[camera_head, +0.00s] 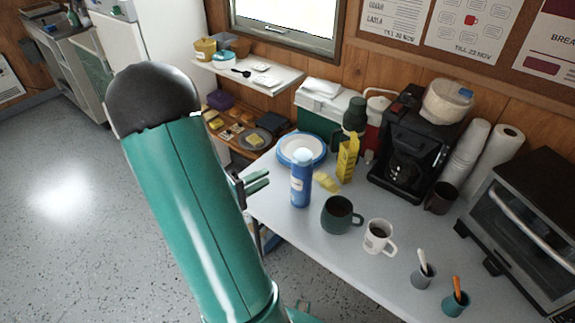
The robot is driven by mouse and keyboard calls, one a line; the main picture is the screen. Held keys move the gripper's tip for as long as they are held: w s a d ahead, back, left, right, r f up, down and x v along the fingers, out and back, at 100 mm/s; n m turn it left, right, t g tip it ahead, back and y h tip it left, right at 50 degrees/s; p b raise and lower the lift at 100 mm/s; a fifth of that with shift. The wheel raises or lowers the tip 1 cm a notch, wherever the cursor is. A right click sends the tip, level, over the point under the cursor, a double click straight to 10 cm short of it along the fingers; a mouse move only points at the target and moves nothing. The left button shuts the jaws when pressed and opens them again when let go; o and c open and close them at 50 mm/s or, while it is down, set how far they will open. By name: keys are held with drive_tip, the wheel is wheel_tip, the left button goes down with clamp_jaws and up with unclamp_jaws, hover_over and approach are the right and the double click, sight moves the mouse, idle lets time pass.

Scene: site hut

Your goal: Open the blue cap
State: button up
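A blue bottle (301,186) stands upright near the left end of the table, with a pale bluish-white rounded cap (302,157) on top. The cap sits on the bottle's neck. A smaller blue piece (466,93) lies on the pale tub above the coffee maker; I cannot tell what it is. My gripper (262,180) is just left of the blue bottle, beside the table's left edge and apart from the bottle. Its two teal fingers point right with a gap between them, and nothing shows in it. My arm hides part of the floor and shelf.
A dark green mug (337,222) and a white mug (376,240) stand right of the bottle. Behind it are a white-and-blue plate stack (289,147), a yellow carton (346,164) and a dark green flask (354,117). A coffee maker (404,150) and toaster oven (525,215) stand further right.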

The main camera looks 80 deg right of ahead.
approach(302, 157)
drive_tip(key=x, duration=0.5)
drive_tip(key=shift+f, duration=0.2)
clamp_jaws()
